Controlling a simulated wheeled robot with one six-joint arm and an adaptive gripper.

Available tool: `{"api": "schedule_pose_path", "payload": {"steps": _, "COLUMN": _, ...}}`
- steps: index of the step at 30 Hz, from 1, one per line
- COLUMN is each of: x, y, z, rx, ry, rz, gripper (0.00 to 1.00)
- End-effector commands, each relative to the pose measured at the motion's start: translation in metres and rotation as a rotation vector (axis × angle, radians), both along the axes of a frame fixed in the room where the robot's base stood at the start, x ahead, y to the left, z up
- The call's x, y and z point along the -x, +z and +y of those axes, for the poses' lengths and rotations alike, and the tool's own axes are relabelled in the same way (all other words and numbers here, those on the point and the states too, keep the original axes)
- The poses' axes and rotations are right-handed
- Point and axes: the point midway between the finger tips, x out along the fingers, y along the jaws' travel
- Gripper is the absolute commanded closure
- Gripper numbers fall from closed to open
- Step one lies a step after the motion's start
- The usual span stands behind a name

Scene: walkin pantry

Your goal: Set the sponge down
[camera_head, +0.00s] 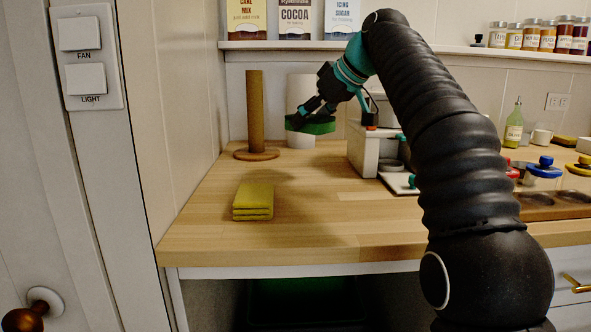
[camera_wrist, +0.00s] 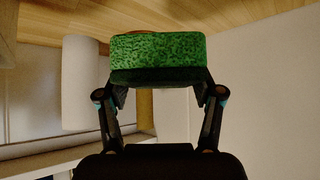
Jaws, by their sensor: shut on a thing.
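The green sponge (camera_head: 311,126) is held up above the back of the wooden counter (camera_head: 330,230), in front of a white paper roll. My gripper (camera_head: 306,113) is shut on it. In the wrist view the sponge (camera_wrist: 157,52) is a speckled green block with a darker layer, pinched between the two fingers of my gripper (camera_wrist: 160,80). The sponge looks clear of the counter in the head view.
A wooden post holder (camera_head: 255,115) stands at back left beside the paper roll (camera_head: 300,92). Folded yellow cloths (camera_head: 253,201) lie at front left. A white appliance (camera_head: 364,150) stands right of the sponge. The front middle of the counter is clear.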

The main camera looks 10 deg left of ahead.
Motion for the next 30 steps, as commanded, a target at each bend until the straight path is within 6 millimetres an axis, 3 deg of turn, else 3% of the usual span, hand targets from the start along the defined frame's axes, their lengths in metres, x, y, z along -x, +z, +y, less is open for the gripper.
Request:
{"api": "schedule_pose_path", "payload": {"steps": 15, "x": 0.028, "y": -0.06, "z": 0.094, "rx": 0.001, "ry": 0.007, "rz": 0.001, "gripper": 0.48}}
{"api": "schedule_pose_path", "payload": {"steps": 22, "x": 0.032, "y": -0.07, "z": 0.106, "rx": 0.001, "ry": 0.003, "rz": 0.001, "gripper": 0.48}}
{"api": "schedule_pose_path", "payload": {"steps": 30, "x": 0.032, "y": -0.105, "z": 0.106, "rx": 0.001, "ry": 0.002, "rz": 0.002, "gripper": 0.48}}
